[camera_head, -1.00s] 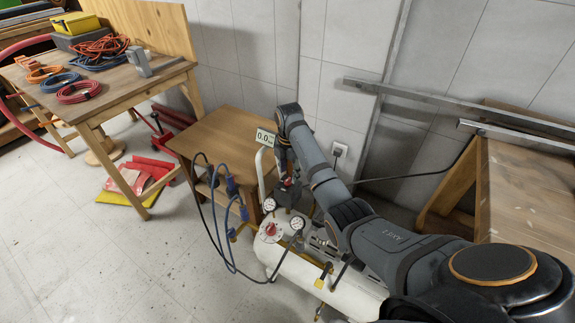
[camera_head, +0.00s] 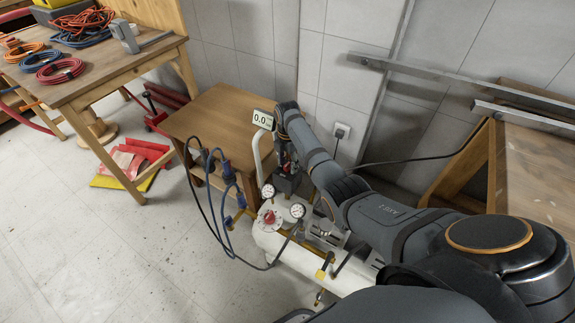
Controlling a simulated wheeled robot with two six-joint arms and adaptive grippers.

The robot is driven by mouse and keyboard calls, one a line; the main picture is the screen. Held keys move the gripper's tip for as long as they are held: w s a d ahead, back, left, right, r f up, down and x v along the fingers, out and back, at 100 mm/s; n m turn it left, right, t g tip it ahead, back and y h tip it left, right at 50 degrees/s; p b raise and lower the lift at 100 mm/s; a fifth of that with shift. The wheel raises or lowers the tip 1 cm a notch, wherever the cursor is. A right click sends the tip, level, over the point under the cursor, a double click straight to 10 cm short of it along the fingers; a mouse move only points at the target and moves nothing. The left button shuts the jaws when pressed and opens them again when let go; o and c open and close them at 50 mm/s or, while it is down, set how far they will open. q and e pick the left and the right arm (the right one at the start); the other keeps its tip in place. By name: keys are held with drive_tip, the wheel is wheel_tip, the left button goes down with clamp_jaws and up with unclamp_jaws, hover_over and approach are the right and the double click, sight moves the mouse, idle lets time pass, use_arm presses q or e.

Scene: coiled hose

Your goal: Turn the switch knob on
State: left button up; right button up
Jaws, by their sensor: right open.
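A white air compressor (camera_head: 320,268) stands on the floor at the middle, with a black switch box (camera_head: 287,182) on top. A small red part, which looks like the switch knob (camera_head: 288,166), shows just above the box; its setting cannot be made out. My right gripper (camera_head: 287,157) points down right above the box, open, at the red part. Its fingers are small and partly hidden by my arm, so I cannot tell whether they touch the knob. A display (camera_head: 262,119) beside the gripper reads 0.0. My left gripper is not in view.
Two gauges (camera_head: 297,210), a round red-centred fitting (camera_head: 269,217) and blue and black hoses (camera_head: 222,190) crowd the compressor's left end. A small wooden table (camera_head: 215,118) stands behind it. A workbench (camera_head: 95,88) with coiled hoses is at left. The left floor is mostly clear.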

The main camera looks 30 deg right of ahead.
drive_tip(key=shift+f, duration=0.3)
